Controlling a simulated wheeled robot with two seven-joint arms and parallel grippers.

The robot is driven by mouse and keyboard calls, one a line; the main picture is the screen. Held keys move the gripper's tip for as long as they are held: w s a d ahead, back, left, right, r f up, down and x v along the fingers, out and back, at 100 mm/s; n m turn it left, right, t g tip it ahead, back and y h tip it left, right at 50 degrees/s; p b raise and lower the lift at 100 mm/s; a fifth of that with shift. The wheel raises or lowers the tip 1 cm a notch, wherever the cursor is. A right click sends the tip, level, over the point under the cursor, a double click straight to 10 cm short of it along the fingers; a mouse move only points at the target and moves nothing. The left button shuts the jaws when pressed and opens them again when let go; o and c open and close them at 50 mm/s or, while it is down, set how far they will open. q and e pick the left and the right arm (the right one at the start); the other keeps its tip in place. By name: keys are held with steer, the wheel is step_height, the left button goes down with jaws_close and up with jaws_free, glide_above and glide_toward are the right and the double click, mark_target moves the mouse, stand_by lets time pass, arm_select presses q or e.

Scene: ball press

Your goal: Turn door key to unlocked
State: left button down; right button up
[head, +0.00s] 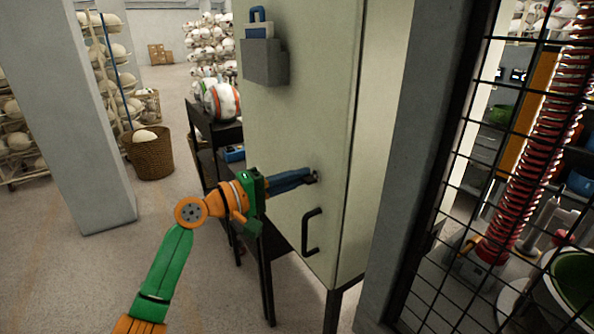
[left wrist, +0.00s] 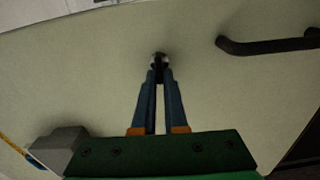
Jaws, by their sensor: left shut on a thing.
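The door key (left wrist: 159,58) sits in the lock of a pale cabinet door (head: 290,120). My left gripper (head: 313,176) reaches the door from the left, and its blue fingers are shut on the key. In the left wrist view the fingertips (left wrist: 159,68) close around the key against the door face. The fingers hide most of the key, so I cannot tell how far it is turned. A black door handle (head: 312,232) is below the lock; it also shows in the left wrist view (left wrist: 268,45). The door is shut. My right gripper is not in view.
A grey box (head: 264,63) with a blue padlock-shaped item (head: 258,22) is on the upper door. A black table (head: 215,130) stands behind the arm. A black mesh fence (head: 470,170) and grey post (head: 405,150) stand right. Floor at left is clear near a basket (head: 150,157).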

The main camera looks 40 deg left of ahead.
arm_select(q)
steer(key=shift+n, duration=0.4)
steer(key=c, duration=1)
jaws_free()
steer(key=shift+f, duration=0.1)
steer(key=shift+o, duration=0.2)
steer(key=shift+s+a+f, duration=0.1)
steer(key=shift+s+f, duration=0.05)
steer(key=shift+s, duration=0.05)
steer(key=b+v, duration=0.3)
steer(key=v, duration=0.3)
steer(key=shift+s+b, duration=0.25)
steer(key=shift+b, duration=0.05)
